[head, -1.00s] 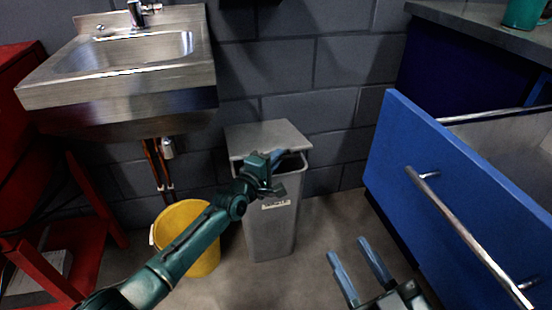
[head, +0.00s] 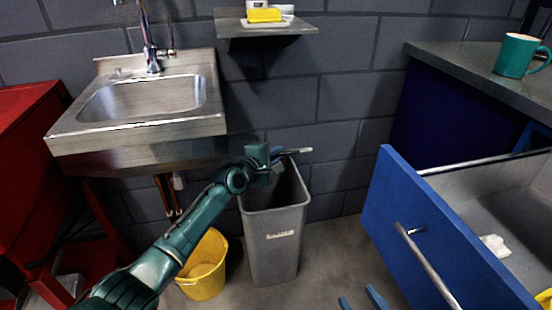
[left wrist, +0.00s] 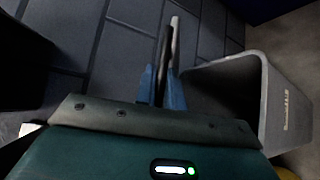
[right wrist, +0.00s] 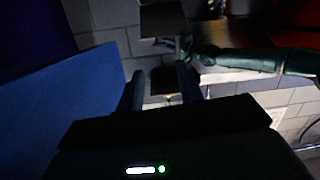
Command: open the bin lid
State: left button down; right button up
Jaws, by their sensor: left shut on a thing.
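The grey bin (head: 273,245) stands on the floor against the wall, and its mouth shows open and dark.
A steel sink (head: 140,125) and a yellow bucket (head: 205,275) are left of the bin. A shelf (head: 265,28) is on the wall above. An open blue drawer (head: 410,215) stands at the right, under a counter with a teal mug (head: 517,55).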

pick_arm(q)
jog(key=c, duration=1.5)
grip_release()
